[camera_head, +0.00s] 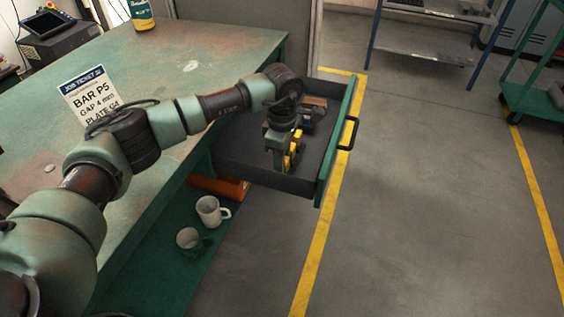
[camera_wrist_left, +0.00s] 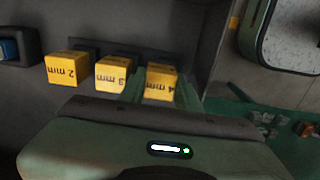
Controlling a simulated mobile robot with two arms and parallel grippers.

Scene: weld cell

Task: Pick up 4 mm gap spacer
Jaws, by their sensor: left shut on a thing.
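The yellow 4 mm gap spacer (camera_wrist_left: 161,80) is between the fingers of my left gripper (camera_wrist_left: 160,92) in the left wrist view. The gripper is shut on it. The yellow 3 mm spacer (camera_wrist_left: 113,74) and 2 mm spacer (camera_wrist_left: 67,70) stand in a row beside it, apart from the fingers. In the head view my left gripper (camera_head: 283,158) reaches down into the open drawer (camera_head: 240,165). Yellow shows around its fingers there, but the spacers are partly hidden by it. I cannot tell whether the 4 mm spacer is off the drawer floor. My right gripper is not in view.
The drawer's green front (camera_head: 338,140) with a black handle stands out over the floor. A green workbench (camera_head: 190,65) carries a job ticket (camera_head: 90,95) reading BAR P5, gap 4 mm. Two mugs (camera_head: 211,211) stand on the lower shelf. Other items lie at the drawer's back.

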